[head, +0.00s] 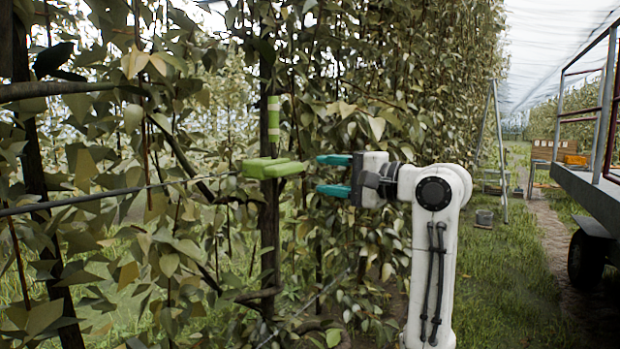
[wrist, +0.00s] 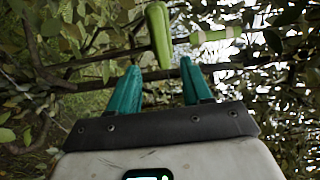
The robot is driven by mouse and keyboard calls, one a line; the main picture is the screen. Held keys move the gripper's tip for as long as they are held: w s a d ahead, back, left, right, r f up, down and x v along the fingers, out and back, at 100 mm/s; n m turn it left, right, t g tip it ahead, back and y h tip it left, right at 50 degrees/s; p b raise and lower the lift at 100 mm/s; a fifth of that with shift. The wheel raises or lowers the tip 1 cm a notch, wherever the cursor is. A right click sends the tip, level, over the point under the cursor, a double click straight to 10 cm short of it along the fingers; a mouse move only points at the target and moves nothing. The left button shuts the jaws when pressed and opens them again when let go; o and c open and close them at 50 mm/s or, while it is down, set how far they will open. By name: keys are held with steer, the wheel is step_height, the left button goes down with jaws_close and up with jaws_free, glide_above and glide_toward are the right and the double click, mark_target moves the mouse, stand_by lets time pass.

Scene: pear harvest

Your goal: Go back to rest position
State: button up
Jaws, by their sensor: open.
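My gripper (head: 333,175) has two teal fingers and is open and empty, pointing left toward the trellis row in the head view. In the wrist view its fingers (wrist: 155,85) stand apart with nothing between them. A light green device (head: 272,168) sits on the trunk just left of my fingertips, with a small gap between. It also shows beyond the fingertips in the wrist view (wrist: 158,35). My white arm rises from the bottom of the head view.
A leafy trellis row (head: 340,60) fills the left and middle. A green-and-white banded marker (head: 273,118) is on the trunk (head: 269,225). A grassy strip (head: 510,270) lies clear between.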

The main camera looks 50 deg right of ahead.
steer(key=shift+s, duration=0.95)
